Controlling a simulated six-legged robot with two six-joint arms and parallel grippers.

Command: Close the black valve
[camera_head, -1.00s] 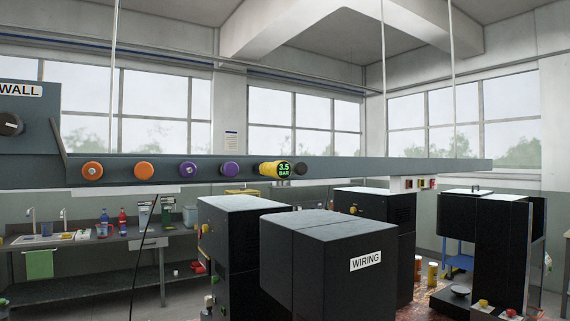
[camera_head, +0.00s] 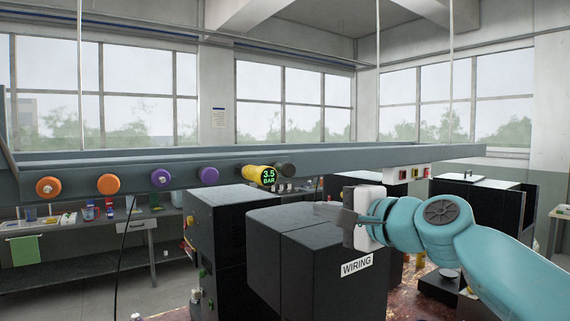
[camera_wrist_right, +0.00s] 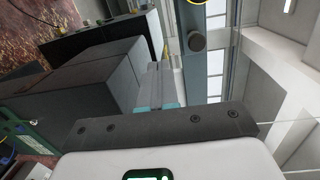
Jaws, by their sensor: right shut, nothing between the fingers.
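The black valve (camera_head: 285,170) is a dark round knob on the grey overhead beam, just right of a yellow gauge reading 3.5 BAR. In the right wrist view a dark round knob (camera_wrist_right: 196,41), apparently the same one, sits on the beam beyond the fingertips. My right gripper (camera_head: 328,210) comes in from the right, below and to the right of the valve, apart from it. Its fingers (camera_wrist_right: 155,85) are together and empty. My left gripper is in neither view.
A dark cabinet labelled WIRING (camera_head: 320,250) stands below the gripper. A workbench (camera_head: 70,230) is at the back left.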

